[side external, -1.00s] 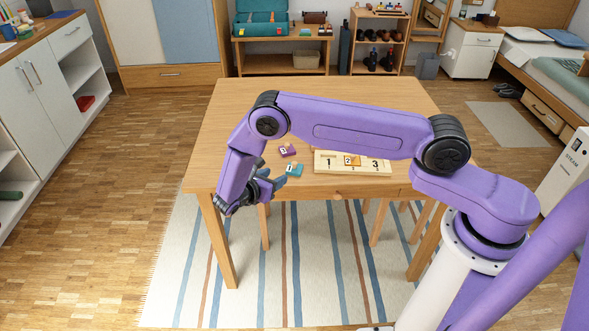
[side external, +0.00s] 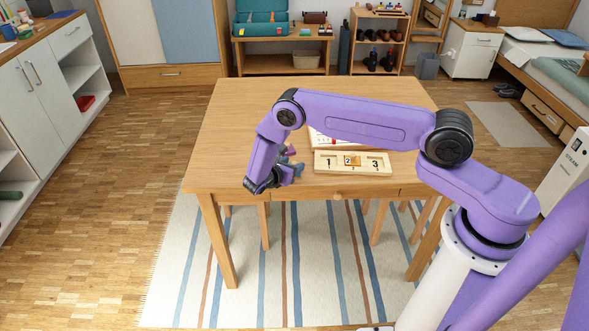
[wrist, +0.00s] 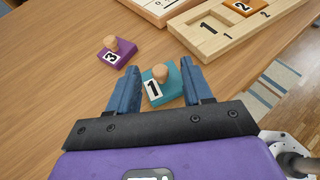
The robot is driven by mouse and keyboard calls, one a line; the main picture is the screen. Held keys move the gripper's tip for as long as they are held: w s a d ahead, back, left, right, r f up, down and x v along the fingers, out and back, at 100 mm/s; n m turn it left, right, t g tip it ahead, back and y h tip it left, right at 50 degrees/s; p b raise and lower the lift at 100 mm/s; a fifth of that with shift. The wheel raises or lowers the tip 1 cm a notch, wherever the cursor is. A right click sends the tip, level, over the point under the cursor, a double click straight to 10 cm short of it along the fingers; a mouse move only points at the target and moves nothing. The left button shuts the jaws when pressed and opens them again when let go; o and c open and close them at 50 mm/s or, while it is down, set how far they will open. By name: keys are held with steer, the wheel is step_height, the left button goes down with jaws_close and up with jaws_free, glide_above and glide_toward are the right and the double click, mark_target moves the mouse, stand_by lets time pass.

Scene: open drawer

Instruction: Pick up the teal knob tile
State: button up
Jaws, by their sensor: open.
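The teal knob tile (wrist: 171,90) lies on the wooden table in the wrist view, with a round wooden knob and a white label reading 1. My gripper (wrist: 165,82) is open, with its blue fingers on either side of the tile's near part. The tile's far edge shows just past the fingertips, and I cannot tell whether the fingers touch it. In the side view my gripper (side external: 294,167) is low at the table's front edge, and the arm hides the teal tile.
A purple knob tile marked 3 (wrist: 116,53) lies to the left of the fingers. A wooden number board (side external: 352,171) with an orange tile marked 2 (side external: 352,160) stands to the right. Behind it is a white-topped board (side external: 322,140). The table's left part (side external: 228,130) is clear.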

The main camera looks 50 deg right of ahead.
steer(key=shift+w+d+f, duration=0.1)
steer(key=shift+d+f, duration=0.1)
steer(key=shift+d, duration=0.2)
jaws_close()
steer(key=shift+r, duration=0.1)
